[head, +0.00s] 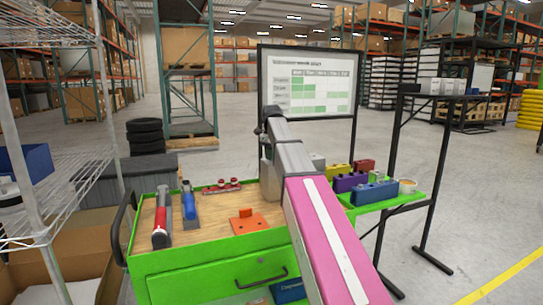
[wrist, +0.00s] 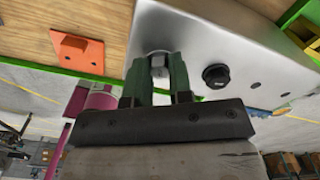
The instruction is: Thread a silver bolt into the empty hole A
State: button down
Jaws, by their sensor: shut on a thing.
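My gripper (wrist: 158,72) is shut on a small silver bolt (wrist: 158,61), only partly visible between the dark green fingertips. The bolt is at the face of the silver metal chassis (wrist: 205,38), near its left edge; I cannot tell how far it is in a hole. A black round knob-like bolt head (wrist: 215,76) sits on the same face to the right. Farther right are a dark hole (wrist: 255,85) and another small dark spot (wrist: 284,95); no hole letters are legible. In the head view my arm hides the gripper and most of the chassis (head: 268,182).
An orange bracket (head: 248,222) lies on the wooden cart top (head: 205,230), left of the chassis. Red (head: 161,221) and blue (head: 188,201) handled tools and a rack with red parts (head: 222,187) lie farther left.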

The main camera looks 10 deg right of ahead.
jog(key=shift+s+f+m, duration=0.1)
jog(key=shift+f+m, duration=0.05)
jog(key=shift+m, duration=1.55)
jog(key=c, duration=0.9)
grip_release()
jog(key=shift+c, duration=0.2)
jog(key=shift+r, duration=1.3)
